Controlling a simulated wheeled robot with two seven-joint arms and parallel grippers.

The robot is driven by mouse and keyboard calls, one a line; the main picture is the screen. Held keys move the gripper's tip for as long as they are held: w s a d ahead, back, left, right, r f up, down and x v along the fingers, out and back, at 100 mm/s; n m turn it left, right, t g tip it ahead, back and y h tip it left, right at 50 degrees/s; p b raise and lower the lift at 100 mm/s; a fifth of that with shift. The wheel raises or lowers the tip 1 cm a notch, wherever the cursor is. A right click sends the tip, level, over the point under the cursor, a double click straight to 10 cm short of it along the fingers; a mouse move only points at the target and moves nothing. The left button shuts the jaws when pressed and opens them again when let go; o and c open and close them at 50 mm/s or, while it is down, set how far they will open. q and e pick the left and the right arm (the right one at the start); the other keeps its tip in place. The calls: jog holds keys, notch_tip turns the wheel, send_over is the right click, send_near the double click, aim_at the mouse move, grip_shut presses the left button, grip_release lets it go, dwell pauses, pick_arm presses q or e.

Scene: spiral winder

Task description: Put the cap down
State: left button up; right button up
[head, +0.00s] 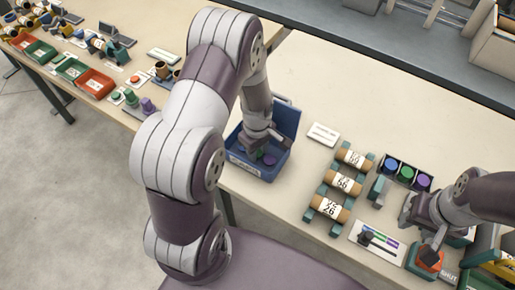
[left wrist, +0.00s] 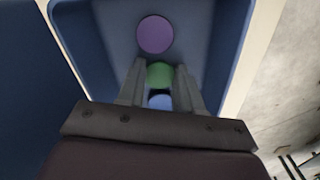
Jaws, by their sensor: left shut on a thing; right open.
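My left gripper (head: 258,150) reaches down inside a blue bin (head: 284,120) with a raised back panel. In the left wrist view its fingers (left wrist: 161,75) are shut on a green cap (left wrist: 160,75), low in the bin. A purple cap (left wrist: 156,34) lies on the bin floor beyond the fingertips. A blue cap (left wrist: 160,101) shows between the fingers, partly hidden by the gripper. In the head view the purple cap (head: 270,160) is right of the gripper. Whether the green cap touches the floor is hard to tell. My right gripper (head: 420,226) is open at the right.
Three labelled rolls (head: 345,184) lie on a green rack right of the bin. A dark tray (head: 407,174) holds blue, green and purple caps. An orange block with a black knob (head: 429,257) is beneath my right gripper. Red and green trays (head: 95,84) stand at far left.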

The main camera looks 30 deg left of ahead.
pick_arm(q)
jog(key=shift+a, duration=0.1)
jog(key=o, duration=1)
jog(key=shift+f, duration=0.1)
notch_tip(320, 180, up, 12)
jog(key=s+d+r+m, duration=0.1)
jog(key=s+m, duration=0.2)
jog(key=m, duration=0.1)
jog(key=s+d+m+t, duration=0.1)
jog(key=s+d+m, duration=0.1)
jog(key=m, duration=0.3)
jog(key=s+d+r+m, duration=0.1)
jog(key=s+d+m, duration=0.1)
jog(key=s+m, duration=0.2)
jog(key=shift+s+r+m, duration=0.1)
jog(key=shift+r+m, duration=0.25)
jog(key=shift+m, duration=0.35)
